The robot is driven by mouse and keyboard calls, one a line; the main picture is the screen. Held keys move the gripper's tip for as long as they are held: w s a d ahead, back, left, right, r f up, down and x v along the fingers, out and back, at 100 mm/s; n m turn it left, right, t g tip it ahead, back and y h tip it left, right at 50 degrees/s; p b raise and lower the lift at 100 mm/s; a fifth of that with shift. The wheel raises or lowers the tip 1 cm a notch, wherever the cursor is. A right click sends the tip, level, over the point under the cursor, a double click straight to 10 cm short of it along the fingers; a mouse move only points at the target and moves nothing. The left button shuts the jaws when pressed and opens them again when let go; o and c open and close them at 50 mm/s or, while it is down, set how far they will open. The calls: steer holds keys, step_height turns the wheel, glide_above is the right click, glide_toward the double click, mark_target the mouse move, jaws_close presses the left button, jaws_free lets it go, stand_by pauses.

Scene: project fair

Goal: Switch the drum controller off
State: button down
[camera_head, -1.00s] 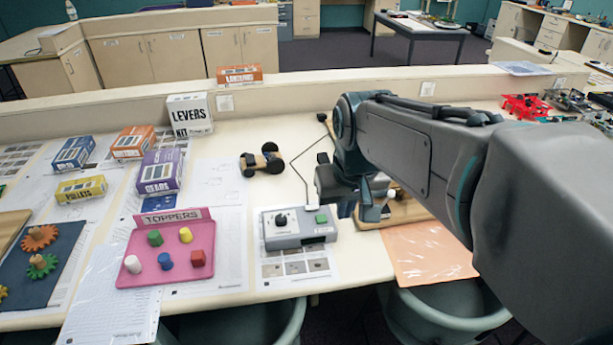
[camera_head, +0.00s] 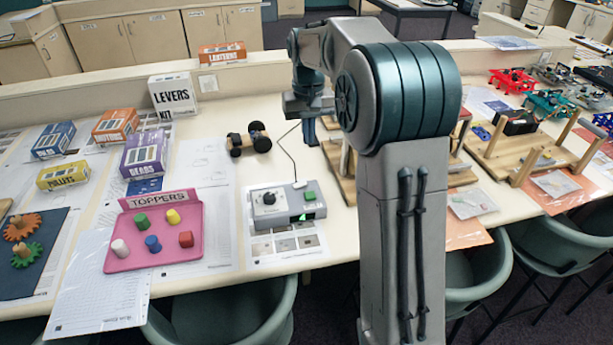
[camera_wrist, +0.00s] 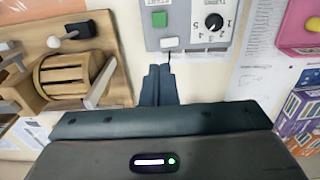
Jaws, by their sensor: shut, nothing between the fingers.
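The drum controller (camera_head: 290,209) is a grey box on a printed sheet. It has a black knob (camera_head: 269,198) on a numbered dial, a green button (camera_head: 310,196) and a small green glow on its front face. My gripper (camera_head: 309,142) is shut and empty, behind the controller in the head view. In the wrist view its fingertips (camera_wrist: 159,70) point at the controller's cable edge, apart from the pale key.
A wooden drum rig (camera_wrist: 75,72) stands close left of my fingers in the wrist view. A dark cable runs from the controller's back. A pink toppers tray (camera_head: 170,262) and a small wheeled cart (camera_head: 249,139) are to the left. Chairs stand along the front edge.

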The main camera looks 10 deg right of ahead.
steer(key=shift+w+d+f, duration=0.1)
steer(key=shift+w+f, duration=0.4)
steer(key=shift+w, duration=0.2)
steer(key=shift+w+f, duration=0.5)
steer(key=shift+w, duration=0.2)
steer(key=shift+r, duration=0.15)
steer(key=shift+a+r+p, duration=0.25)
steer(key=shift+a+p, duration=0.1)
steer(key=shift+a, duration=0.4)
steer(key=shift+r, duration=0.1)
step_height(320, 180, up, 14)
steer(key=a+p, duration=0.2)
steer(key=shift+a+f+p, duration=0.25)
steer(key=shift+a+p, duration=0.1)
steer(key=shift+a, duration=0.05)
